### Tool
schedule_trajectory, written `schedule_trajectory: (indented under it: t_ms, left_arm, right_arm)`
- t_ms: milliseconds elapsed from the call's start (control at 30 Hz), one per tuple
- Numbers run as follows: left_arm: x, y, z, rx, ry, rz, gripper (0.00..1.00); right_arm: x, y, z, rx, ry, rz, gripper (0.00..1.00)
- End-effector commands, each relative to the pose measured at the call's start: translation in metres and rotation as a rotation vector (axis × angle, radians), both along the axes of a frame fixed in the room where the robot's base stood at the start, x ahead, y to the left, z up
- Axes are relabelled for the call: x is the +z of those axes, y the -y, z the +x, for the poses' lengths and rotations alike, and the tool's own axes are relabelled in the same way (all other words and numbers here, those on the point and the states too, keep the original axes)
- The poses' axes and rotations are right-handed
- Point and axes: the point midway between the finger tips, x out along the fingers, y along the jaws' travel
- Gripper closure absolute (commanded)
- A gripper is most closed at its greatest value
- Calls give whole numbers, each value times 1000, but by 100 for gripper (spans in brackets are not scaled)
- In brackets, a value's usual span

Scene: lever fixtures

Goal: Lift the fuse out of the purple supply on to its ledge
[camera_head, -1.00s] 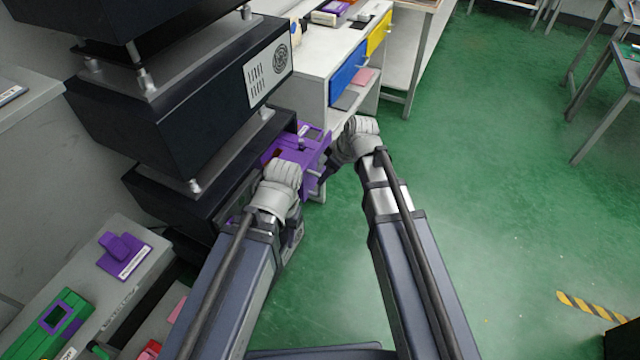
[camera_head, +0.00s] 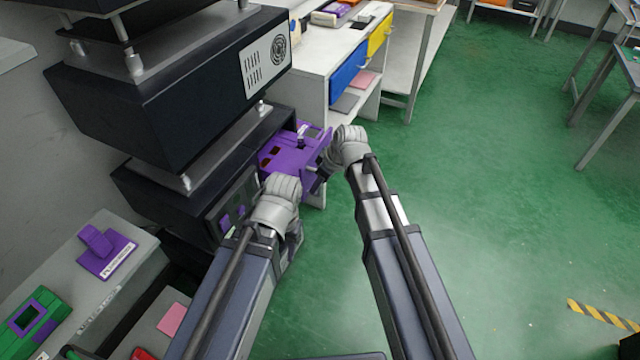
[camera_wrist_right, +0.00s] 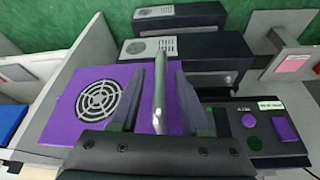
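The purple supply (camera_head: 290,157) sticks out of the dark rack in the head view, with dark reddish openings and a small dark knob on top. I cannot make out the fuse for certain. My right gripper (camera_head: 318,181) is at the supply's front right side. In the right wrist view its two fingers (camera_wrist_right: 160,100) stand apart on either side of a grey upright bar (camera_wrist_right: 160,85), with small gaps showing. A purple panel with a round fan grille (camera_wrist_right: 97,98) lies to the left there. My left gripper (camera_head: 294,238) is below and in front of the supply, its fingertips hidden.
Black stacked units (camera_head: 165,85) stand above the supply. A white bench (camera_head: 318,65) with blue and yellow fronts is behind it. At lower left, a grey table (camera_head: 95,305) bears purple and green fixtures. The green floor (camera_head: 480,180) to the right is open.

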Motion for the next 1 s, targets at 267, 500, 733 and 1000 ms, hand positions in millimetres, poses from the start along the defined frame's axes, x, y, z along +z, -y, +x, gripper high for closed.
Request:
schedule_trajectory:
  t_ms: [267,500,733,1000]
  left_arm:
    - [0,0,0,0,0,0,53]
    - [0,0,0,0,0,0,53]
    - [0,0,0,0,0,0,53]
    - [0,0,0,0,0,0,53]
  right_arm:
    - [0,0,0,0,0,0,87]
    - [0,0,0,0,0,0,100]
    - [0,0,0,0,0,0,100]
    - [0,0,0,0,0,0,100]
